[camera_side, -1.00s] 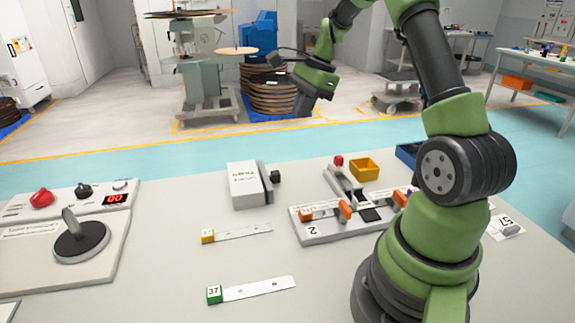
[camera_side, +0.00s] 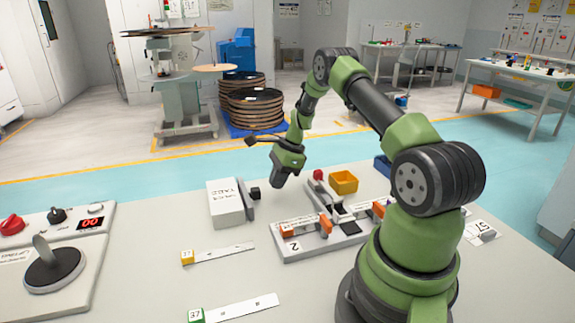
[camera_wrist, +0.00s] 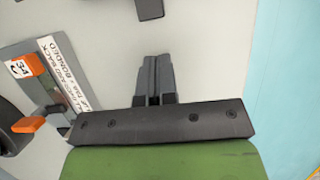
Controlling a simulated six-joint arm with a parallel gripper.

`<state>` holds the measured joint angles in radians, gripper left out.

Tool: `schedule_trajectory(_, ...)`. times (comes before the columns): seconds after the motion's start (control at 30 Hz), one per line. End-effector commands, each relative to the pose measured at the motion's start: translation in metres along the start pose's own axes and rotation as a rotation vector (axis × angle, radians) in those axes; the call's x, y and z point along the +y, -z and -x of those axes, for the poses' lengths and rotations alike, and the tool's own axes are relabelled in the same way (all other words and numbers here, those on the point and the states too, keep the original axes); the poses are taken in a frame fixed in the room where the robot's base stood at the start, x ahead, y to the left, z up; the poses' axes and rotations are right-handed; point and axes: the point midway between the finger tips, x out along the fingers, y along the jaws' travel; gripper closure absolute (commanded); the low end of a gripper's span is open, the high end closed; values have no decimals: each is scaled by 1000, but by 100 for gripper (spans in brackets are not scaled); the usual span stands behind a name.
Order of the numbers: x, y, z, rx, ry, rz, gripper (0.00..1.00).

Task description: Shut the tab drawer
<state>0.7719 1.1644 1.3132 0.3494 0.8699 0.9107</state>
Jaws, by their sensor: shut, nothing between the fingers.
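The tab drawer's white box (camera_side: 226,204) stands on the table left of centre in the side view, with lettering on top. Its dark grey front (camera_side: 248,204) and black knob (camera_side: 255,193) face right, towards my gripper. How far the front stands out from the box is hard to tell. My gripper (camera_side: 278,183) is shut and empty, pointing down just right of the knob and apart from it. In the wrist view, my shut fingers (camera_wrist: 154,75) are at the centre, and the black knob (camera_wrist: 150,9) shows at the top edge, with a gap of bare table between.
A splice fixture (camera_side: 290,250) with orange clamps (camera_side: 287,230) lies right of the drawer, near my gripper. A red knob (camera_side: 318,175) and yellow bin (camera_side: 344,182) stand behind it. Tagged strips (camera_side: 225,252) lie in front; a control panel (camera_side: 60,245) is at left.

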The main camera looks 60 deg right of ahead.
Motion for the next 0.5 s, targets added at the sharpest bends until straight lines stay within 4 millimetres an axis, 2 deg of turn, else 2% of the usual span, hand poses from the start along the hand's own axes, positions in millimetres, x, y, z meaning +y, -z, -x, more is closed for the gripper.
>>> schedule_trajectory(0.1, 0, -16, -5, -1, 0, 3, 100)
schedule_trajectory(0.2, 0, -23, -8, -1, 1, 2, 100)
schedule_trajectory(0.5, 0, -26, -9, 0, 1, 0, 100)
